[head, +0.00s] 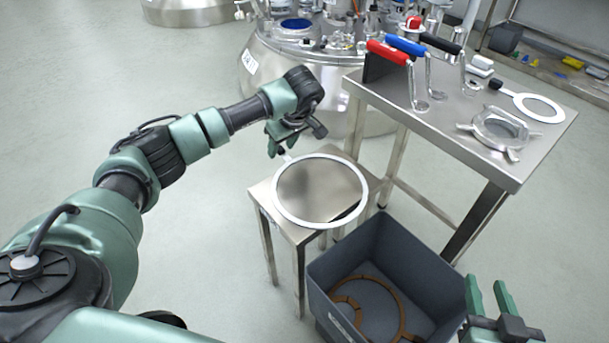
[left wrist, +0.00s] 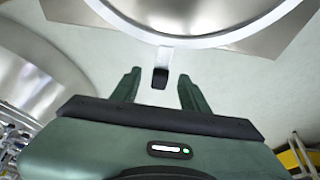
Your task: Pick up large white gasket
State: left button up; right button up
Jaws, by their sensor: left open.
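The large white gasket (head: 276,197) is a flat ring lying on a small steel stool (head: 262,192). A short tab with a dark tip sticks out from its far left side. My left gripper (head: 276,142) is open beside that tab. In the left wrist view the ring (left wrist: 190,43) arcs across the top, and the tab's dark end (left wrist: 160,78) shows between the spread fingers (left wrist: 158,75), with no finger seen touching it. My right gripper (head: 488,287) is open and empty at the bottom right, beside the grey bin.
A grey bin (head: 437,271) with brown rings inside stands right of the stool. A steel table (head: 450,118) holds red, blue and black handled tools, a smaller white ring (head: 554,118) and a metal clamp (head: 500,130). A steel vessel (head: 285,80) stands behind. Floor on the left is clear.

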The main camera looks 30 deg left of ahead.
pick_arm(q)
grip_shut()
dwell(1.5)
